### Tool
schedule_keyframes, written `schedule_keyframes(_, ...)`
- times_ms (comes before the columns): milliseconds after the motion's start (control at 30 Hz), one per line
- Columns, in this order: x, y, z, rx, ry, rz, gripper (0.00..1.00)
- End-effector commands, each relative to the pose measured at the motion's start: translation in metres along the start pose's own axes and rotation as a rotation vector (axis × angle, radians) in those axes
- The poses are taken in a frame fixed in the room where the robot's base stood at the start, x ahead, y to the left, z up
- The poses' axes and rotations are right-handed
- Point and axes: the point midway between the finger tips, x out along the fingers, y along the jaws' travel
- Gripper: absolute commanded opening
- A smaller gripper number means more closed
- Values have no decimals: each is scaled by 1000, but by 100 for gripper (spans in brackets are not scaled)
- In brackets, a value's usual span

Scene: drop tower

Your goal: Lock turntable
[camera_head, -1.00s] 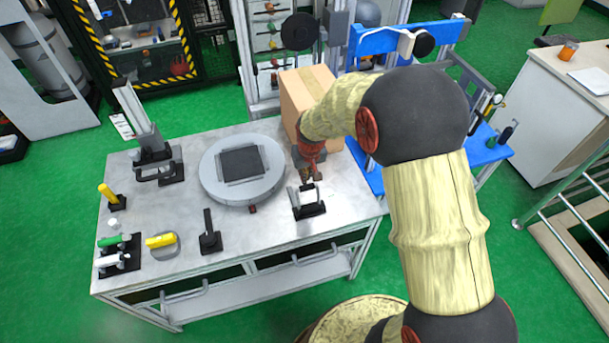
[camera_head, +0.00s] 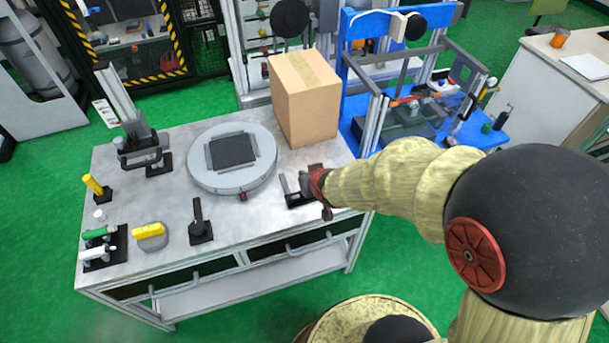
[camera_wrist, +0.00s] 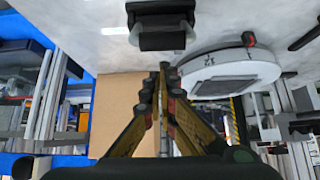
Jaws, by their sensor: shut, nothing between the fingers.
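The turntable (camera_head: 203,168) is a round pale-grey disc with a dark square pad (camera_head: 232,150), on the metal workbench. A small red knob (camera_head: 242,197) sits at its front edge. Both turntable (camera_wrist: 210,68) and knob (camera_wrist: 249,39) show right of centre in the wrist view. My gripper (camera_wrist: 163,72) is shut and empty, its fingers together. In the head view it is at the bench's right front, right of the turntable, beside a black-based fixture with a grey bar (camera_head: 284,184). The wrist and arm partly hide its fingers and that fixture there.
A cardboard box (camera_head: 308,105) stands behind my gripper. A black upright lever (camera_head: 198,222), a yellow-handled piece (camera_head: 149,235) and green and white handles (camera_head: 98,240) are on the left and front of the bench (camera_head: 165,200). A blue frame station (camera_head: 360,40) stands right.

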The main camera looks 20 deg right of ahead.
Motion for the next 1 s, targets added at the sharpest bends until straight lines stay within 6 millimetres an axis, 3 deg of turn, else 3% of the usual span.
schedule_keyframes(400, -12, 0, 22, 0, -3, 0, 0)
schedule_keyframes(1000, -12, 0, 33, -1, -19, 0, 0)
